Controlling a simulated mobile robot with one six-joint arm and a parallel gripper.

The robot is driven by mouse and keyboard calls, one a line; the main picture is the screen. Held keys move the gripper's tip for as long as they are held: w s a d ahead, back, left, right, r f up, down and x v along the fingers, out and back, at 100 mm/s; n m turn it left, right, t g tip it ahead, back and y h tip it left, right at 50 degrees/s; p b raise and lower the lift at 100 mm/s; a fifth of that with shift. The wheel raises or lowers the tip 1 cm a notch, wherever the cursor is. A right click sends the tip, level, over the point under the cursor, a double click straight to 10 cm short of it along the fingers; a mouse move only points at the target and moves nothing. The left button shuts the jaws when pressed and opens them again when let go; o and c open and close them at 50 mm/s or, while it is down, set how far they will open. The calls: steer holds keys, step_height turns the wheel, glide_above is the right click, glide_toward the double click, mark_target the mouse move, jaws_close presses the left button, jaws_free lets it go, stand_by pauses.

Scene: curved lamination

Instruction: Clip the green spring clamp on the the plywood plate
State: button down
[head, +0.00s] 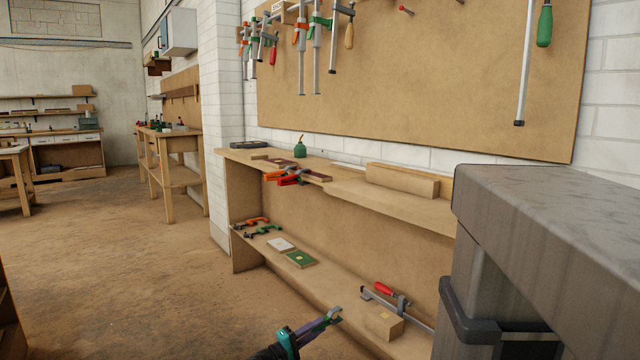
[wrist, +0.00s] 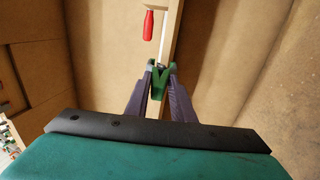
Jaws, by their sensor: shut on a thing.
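My gripper (head: 332,316) is low in front of the bench's lower shelf in the head view. In the wrist view its purple fingers (wrist: 160,78) are shut on the green spring clamp (wrist: 159,84), which points away from me. In the head view the clamp is too small to make out clearly. A thin dark brown plate (head: 318,178), which looks like the plywood plate, lies at the front edge of the bench top. A red spring clamp (head: 290,180) and an orange one (head: 275,175) sit at its left side. The held clamp is well apart from this plate.
The bench top (head: 345,188) also carries a wooden block (head: 402,180) and a green bottle (head: 300,147). The lower shelf holds a red-handled bar clamp (head: 385,290), a small box (head: 383,322), a green book (head: 300,259) and more spring clamps (head: 262,229). Open floor lies left.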

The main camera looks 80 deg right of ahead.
steer(key=r+v, duration=0.1)
steer(key=v, duration=0.6)
steer(key=shift+b, duration=0.45)
steer(key=shift+w+a+r, duration=0.1)
steer(key=shift+w+a, duration=0.05)
steer(key=w+a+r+t+p, duration=0.1)
steer(key=w+r+p, duration=0.2)
steer(key=r+p, duration=0.7)
steer(key=w+a+r+n+t+p, duration=0.1)
steer(key=r+p, duration=1)
steer(key=r, duration=1.3)
steer(key=w+a+r+n+t+h+p, duration=0.1)
steer(key=w+r+p, duration=0.3)
steer(key=r+p, duration=0.7)
step_height(320, 180, up, 7)
steer(key=shift+w+a, duration=0.3)
steer(key=shift+a, duration=0.15)
steer(key=shift+p, duration=0.35)
